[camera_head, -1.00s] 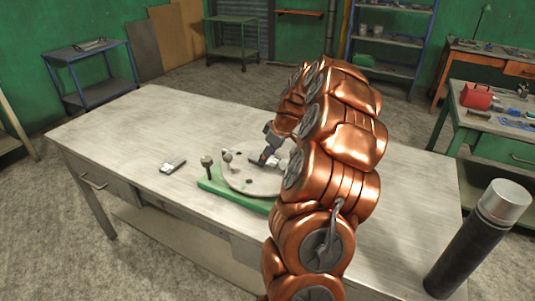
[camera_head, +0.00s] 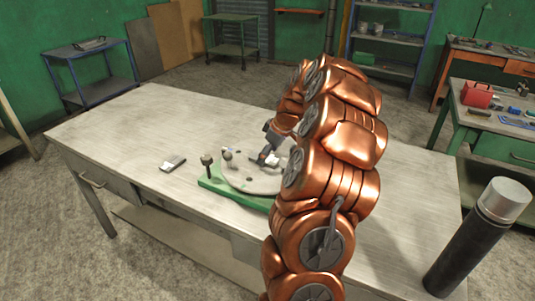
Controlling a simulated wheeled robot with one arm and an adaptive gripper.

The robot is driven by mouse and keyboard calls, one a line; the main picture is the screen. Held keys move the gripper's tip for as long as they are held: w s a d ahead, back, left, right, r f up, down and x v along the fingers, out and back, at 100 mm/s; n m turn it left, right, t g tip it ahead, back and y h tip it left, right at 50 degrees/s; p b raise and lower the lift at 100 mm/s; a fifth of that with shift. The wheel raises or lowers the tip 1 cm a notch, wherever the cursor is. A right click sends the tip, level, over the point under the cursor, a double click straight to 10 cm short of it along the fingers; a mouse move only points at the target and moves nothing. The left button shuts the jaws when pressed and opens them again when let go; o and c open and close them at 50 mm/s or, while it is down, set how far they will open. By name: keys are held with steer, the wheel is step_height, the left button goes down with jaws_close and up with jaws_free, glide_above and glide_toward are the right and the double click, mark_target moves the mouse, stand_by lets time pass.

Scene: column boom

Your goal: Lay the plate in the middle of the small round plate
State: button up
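The small round plate (camera_head: 243,182) is a grey metal disc with dark holes, lying on a green base (camera_head: 217,190) on the workbench. My gripper (camera_head: 265,157) points down over the disc, close to its middle. A small flat grey piece, possibly the plate, shows at the fingertips, low over or on the disc; I cannot tell whether it touches. The fingers are too small to tell if they grip it. My copper arm hides the right part of the disc and base. Another small flat piece (camera_head: 172,164), dark and silver, lies on the bench left of the base.
The bench top (camera_head: 120,130) is clear at left and back. A dark cylinder with a silver cap (camera_head: 478,235) stands at the front right.

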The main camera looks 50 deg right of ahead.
steer(key=b+v, duration=0.3)
steer(key=v, duration=0.9)
steer(key=s+a+f+g, duration=0.1)
steer(key=s+a+g, duration=0.1)
steer(key=a, duration=1.3)
steer(key=s+a+g, duration=0.1)
steer(key=s+a, duration=0.2)
steer(key=a, duration=1.1)
steer(key=s+a+f+m+g, duration=0.1)
steer(key=s+a+f, duration=0.2)
steer(key=s, duration=0.4)
steer(key=s+a+f+m+g, duration=0.1)
steer(key=s+a+f, duration=0.2)
steer(key=s, duration=0.4)
steer(key=s+a+f+m+g+h, duration=0.1)
steer(key=s+a+f, duration=0.2)
steer(key=s, duration=0.4)
steer(key=shift+a, duration=0.3)
